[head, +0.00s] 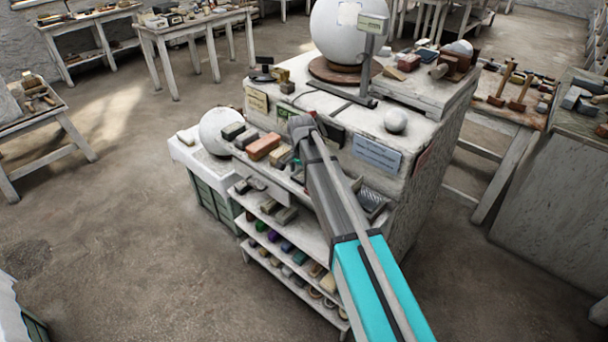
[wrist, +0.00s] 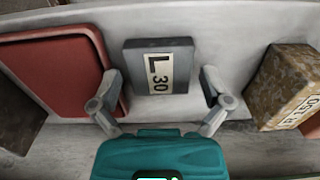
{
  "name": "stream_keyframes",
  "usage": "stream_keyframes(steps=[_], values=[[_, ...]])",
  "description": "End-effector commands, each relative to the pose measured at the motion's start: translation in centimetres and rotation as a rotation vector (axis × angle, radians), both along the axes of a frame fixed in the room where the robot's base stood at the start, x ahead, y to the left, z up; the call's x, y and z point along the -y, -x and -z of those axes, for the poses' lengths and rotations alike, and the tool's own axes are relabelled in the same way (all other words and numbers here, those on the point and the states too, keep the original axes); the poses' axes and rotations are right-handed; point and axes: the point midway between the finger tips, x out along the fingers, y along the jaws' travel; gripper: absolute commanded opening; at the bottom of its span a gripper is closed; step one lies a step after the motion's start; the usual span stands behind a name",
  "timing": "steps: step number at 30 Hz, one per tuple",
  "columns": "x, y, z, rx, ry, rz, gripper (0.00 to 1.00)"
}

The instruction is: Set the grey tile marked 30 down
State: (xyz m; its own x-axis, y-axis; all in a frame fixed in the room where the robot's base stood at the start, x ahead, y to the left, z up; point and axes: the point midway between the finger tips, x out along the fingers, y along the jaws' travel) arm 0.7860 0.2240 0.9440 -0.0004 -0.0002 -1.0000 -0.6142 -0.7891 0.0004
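The grey tile (wrist: 184,52) with a pale label reading "L 30" rests on a whitish ledge (wrist: 235,25) in the wrist view. My gripper (wrist: 163,82) is open, with one finger on each side of the tile. A gap shows between each fingertip and the tile, so neither finger appears to touch it. In the head view my arm reaches over the front ledge of the plaster stand and hides the tile and most of the gripper.
A red piece (wrist: 55,80) lies close to the left finger. A speckled brown block (wrist: 285,85) with a label stands to the right. In the head view, an orange-brown block (head: 263,147) and a white sphere (head: 218,131) are left of my arm.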

Motion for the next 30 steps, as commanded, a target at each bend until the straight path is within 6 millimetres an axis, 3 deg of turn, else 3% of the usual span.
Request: stream_keyframes(steps=[16, 30], values=[[0.0, 0.0, -0.6, 0.000, 0.000, 0.000, 1.00], [0.0, 0.0, -4.0, 0.000, 0.000, 0.000, 1.00]])
